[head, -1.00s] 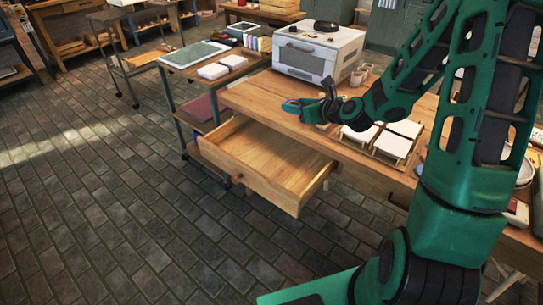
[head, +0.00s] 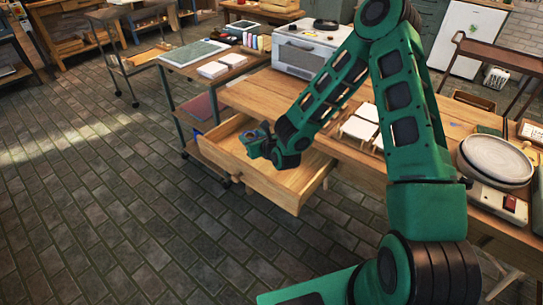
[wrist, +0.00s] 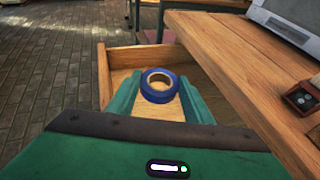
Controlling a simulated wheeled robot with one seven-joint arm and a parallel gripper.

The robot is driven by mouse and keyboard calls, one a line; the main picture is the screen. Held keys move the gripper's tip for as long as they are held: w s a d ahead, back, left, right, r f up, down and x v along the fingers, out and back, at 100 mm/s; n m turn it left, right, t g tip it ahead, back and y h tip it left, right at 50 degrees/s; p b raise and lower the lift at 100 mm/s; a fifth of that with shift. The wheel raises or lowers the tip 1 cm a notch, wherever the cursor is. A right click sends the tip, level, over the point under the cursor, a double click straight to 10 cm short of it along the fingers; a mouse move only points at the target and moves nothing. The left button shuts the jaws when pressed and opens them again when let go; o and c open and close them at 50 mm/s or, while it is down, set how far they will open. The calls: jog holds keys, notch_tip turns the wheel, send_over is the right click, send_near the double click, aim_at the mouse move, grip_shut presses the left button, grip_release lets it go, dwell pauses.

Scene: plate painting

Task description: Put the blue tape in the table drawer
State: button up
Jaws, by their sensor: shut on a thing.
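The roll of blue tape (wrist: 160,97) is a blue ring with a pale core, seen between my fingers in the wrist view. My gripper (head: 252,142) is shut on it; in the wrist view my gripper (wrist: 158,92) has a green finger on each side of the roll. The table drawer (head: 240,172) is pulled out and its wooden floor looks empty. In the wrist view the drawer (wrist: 140,57) lies beneath and around the tape. The tape appears held above the drawer floor; the exact height is hard to tell.
The wooden worktable (head: 255,97) overhangs the drawer's right side, also in the wrist view (wrist: 225,60). White square pieces (head: 360,128), a white oven (head: 305,55) and a scale with plates (head: 497,160) stand on it. A cart (head: 172,95) stands left. The floor before the drawer is clear.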

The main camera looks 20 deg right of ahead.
jog(key=shift+a+f, duration=0.2)
jog(key=shift+a, duration=0.4)
jog(key=shift+a+f, duration=0.15)
jog(key=shift+a, duration=0.45)
jog(key=shift+d+f, duration=0.25)
jog(key=shift+f, duration=0.35)
jog(key=shift+w+d+f, duration=0.1)
jog(key=shift+d+f, duration=0.1)
jog(key=shift+d, duration=0.15)
jog(key=d+f, duration=0.1)
jog(key=d, duration=0.2)
jog(key=w+d+f, duration=0.1)
jog(key=d+f, duration=0.1)
jog(key=d, duration=0.1)
jog(key=w+d+f, duration=0.1)
jog(key=d+f, duration=0.1)
jog(key=d, duration=0.2)
jog(key=shift+d+f, duration=0.1)
jog(key=shift+f, duration=2.05)
jog(key=o, duration=1)
